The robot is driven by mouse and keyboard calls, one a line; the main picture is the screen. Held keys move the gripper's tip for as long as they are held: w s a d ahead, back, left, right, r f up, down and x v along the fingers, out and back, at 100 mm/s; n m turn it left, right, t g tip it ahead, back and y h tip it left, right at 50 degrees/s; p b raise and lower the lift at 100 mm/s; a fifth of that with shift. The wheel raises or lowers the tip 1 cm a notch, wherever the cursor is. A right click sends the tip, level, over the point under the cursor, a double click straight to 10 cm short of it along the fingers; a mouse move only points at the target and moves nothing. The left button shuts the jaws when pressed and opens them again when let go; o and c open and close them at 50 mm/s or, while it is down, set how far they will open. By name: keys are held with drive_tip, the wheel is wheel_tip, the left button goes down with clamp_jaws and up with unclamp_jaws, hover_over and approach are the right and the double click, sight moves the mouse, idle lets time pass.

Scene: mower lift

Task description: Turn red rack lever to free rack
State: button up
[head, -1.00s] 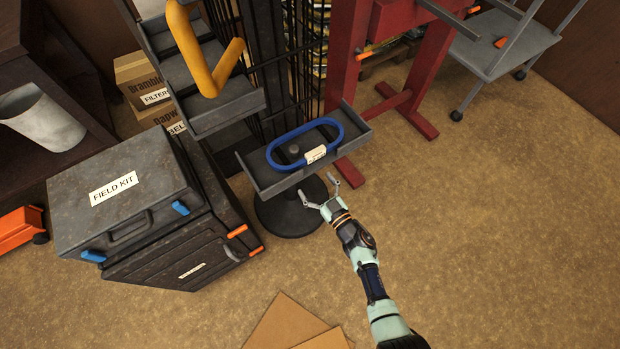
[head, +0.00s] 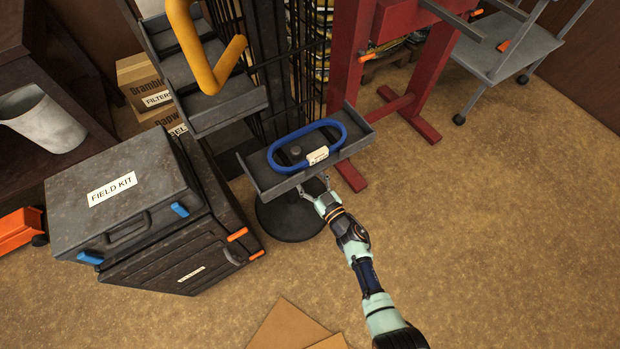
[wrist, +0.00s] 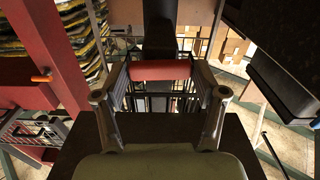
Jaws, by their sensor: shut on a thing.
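The red rack lever (wrist: 160,70) shows in the wrist view as a short red bar lying crosswise between my two fingertips. My gripper (wrist: 160,76) is shut on it, with one finger at each end of the bar. In the head view my gripper (head: 313,188) is at the front edge of the dark grey tray (head: 352,145) on the rack. The lever itself is hidden in the head view, apparently by the tray. The tray holds a blue oval ring (head: 340,126) with a white tag.
A red stand (head: 400,60) is behind and right of the tray. A yellow handle (head: 195,50) rises at upper left. The black field kit case (head: 140,170) sits on another case at left. The floor at right is clear; cardboard (head: 285,325) lies in front.

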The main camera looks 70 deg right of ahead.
drive_tip(key=shift+m, duration=0.4)
drive_tip(key=o, duration=1.1)
drive_tip(key=shift+o, duration=0.2)
drive_tip(key=v, duration=1.2)
